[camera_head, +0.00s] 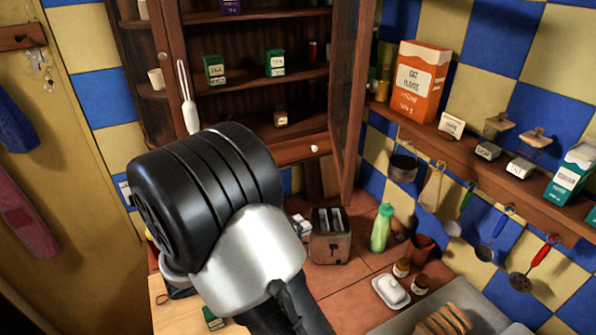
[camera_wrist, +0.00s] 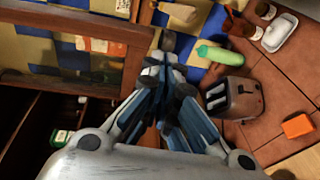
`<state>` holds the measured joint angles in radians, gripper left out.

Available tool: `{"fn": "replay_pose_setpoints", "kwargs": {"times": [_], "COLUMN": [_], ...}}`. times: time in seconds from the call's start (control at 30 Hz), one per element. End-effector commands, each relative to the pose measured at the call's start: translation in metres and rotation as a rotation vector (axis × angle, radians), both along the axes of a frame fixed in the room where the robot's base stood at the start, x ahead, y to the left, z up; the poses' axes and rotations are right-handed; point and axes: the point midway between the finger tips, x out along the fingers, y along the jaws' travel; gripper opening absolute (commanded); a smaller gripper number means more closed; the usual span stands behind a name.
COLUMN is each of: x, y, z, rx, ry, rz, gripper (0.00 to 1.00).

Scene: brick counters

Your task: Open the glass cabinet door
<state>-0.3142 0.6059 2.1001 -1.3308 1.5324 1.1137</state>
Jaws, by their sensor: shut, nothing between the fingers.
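The brown wooden cabinet (camera_head: 258,150) stands against the back wall, its shelves exposed. Its glass door (camera_head: 351,95) stands swung outward at the cabinet's right side, seen at a steep angle. In the wrist view the door's wooden frame (camera_wrist: 137,60) crosses the upper left, with wall tiles and an orange box behind the pane. My gripper (camera_wrist: 167,48) is shut and empty, its fingertips just right of that frame; I cannot tell whether they touch it. In the head view my black and silver arm hides the gripper and the cabinet's lower left.
Below are a toaster (camera_head: 329,236), a green bottle (camera_head: 382,227) and a butter dish (camera_head: 391,290) on the tiled counter. At right, a wall shelf (camera_head: 480,160) holds an orange box (camera_head: 419,82) and jars, with utensils hanging beneath. Green boxes (camera_head: 215,69) stand inside the cabinet.

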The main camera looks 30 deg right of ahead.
Motion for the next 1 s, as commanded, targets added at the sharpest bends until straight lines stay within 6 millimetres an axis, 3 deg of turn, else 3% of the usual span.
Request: {"fn": "replay_pose_setpoints", "kwargs": {"times": [0.1, 0.37, 0.47, 0.87, 1.0], "x": [0.024, 0.042, 0.044, 0.064, 0.054], "y": [0.012, 0.016, 0.004, -0.077, -0.095], "z": [0.005, 0.003, 0.003, 0.004, 0.004], "rx": [-0.080, -0.130, -0.130, -0.127, -0.127], "ry": [-0.025, -0.056, -0.056, -0.055, -0.052], "rz": [0.084, 0.147, 0.144, 0.141, 0.144], "gripper": [0.00, 0.00, 0.00, 0.00, 0.00]}}
